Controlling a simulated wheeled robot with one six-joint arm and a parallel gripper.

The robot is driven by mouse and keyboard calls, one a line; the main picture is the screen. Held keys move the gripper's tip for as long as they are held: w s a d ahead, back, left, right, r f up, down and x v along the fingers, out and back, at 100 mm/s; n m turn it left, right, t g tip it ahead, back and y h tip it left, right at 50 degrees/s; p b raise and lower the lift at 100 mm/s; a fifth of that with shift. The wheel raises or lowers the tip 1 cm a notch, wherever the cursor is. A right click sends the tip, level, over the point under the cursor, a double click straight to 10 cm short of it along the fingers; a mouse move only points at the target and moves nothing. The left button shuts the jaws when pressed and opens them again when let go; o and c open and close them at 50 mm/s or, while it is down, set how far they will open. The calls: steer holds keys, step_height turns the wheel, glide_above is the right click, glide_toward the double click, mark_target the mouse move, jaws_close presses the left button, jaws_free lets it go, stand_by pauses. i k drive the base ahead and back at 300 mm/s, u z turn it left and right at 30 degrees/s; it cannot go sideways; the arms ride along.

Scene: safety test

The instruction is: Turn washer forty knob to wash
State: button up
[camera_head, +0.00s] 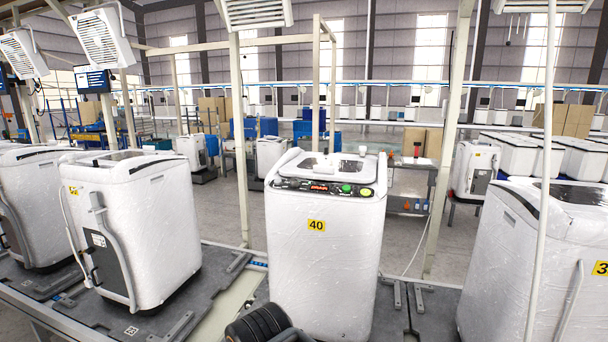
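The washer marked 40 (325,265) stands upright in the middle of the head view, white and wrapped in clear film. Its yellow label (317,226) is on the front. A dark control panel (303,185) runs along the top front edge. It has a red lit display (319,188), a green round control (346,188) and a larger yellow-green round one (366,192) at the right. Small dark controls sit left of the display. I cannot tell which control is the wash knob or read any markings. My gripper is not in view.
A dark ribbed part, which may be my own arm, shows at the bottom in front of the washer. White washers stand left (130,225) and right (530,260). A thin pole (543,150) rises at the right. Grey floor plates lie between the machines.

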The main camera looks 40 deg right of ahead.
mark_target(294, 181)
steer(key=z, duration=0.75)
steer(key=i, duration=0.85)
steer(key=z, duration=0.75)
